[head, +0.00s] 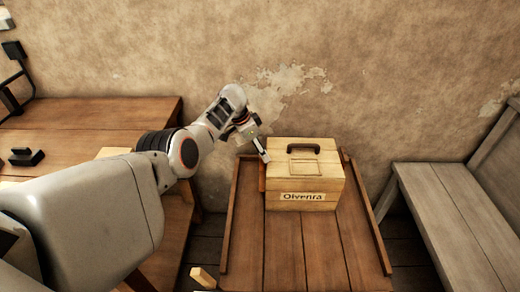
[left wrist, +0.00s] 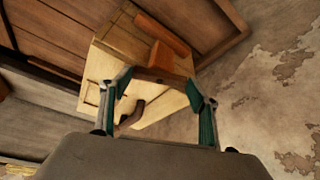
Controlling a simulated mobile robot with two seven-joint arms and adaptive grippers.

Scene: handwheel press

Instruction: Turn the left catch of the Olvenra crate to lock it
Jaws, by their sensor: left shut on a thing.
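The Olvenra crate (head: 305,175) is a pale wooden box with a dark handle on its lid and a name label on its front. Its left catch, an orange-brown wooden piece, shows at the crate's left side in the left wrist view (left wrist: 166,58). My left gripper (head: 264,157) reaches down to that side from the left. In the left wrist view its green-padded fingers (left wrist: 160,82) stand on either side of the catch and are shut on it. The catch's exact turn is hard to tell. My right gripper is not in view.
The crate stands on a brown plank table (head: 285,250) with raised side rails. A wooden workbench (head: 90,115) with a small black object (head: 27,157) is at the left. A grey bench (head: 440,195) stands at the right. The table in front of the crate is clear.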

